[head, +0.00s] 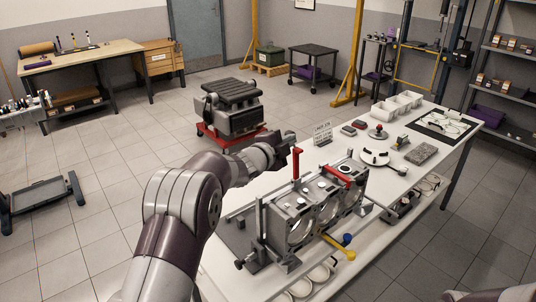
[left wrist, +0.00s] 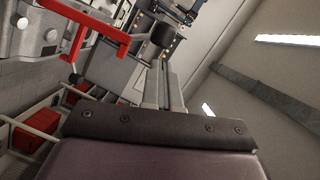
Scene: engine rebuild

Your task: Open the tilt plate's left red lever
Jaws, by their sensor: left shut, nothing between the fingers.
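The engine block (head: 318,212) stands in a grey fixture on the white workbench. A left red lever (head: 297,164) stands upright at the fixture's left part. A second red lever (head: 336,174) lies nearly flat to its right. My left gripper (head: 294,152) is shut and empty, close to the top of the upright lever; whether it touches cannot be told. In the left wrist view, the closed fingers (left wrist: 163,88) point up, and a red lever (left wrist: 97,32) lies to their upper left, apart from them in the picture. My right gripper is out of view.
A yellow-handled bar (head: 338,247) and a blue knob (head: 347,239) stick out at the fixture's front. A small sign (head: 322,133), white bins (head: 398,105) and a round white part (head: 375,157) stand farther back. A dark engine on a red stand (head: 230,108) is on the floor behind.

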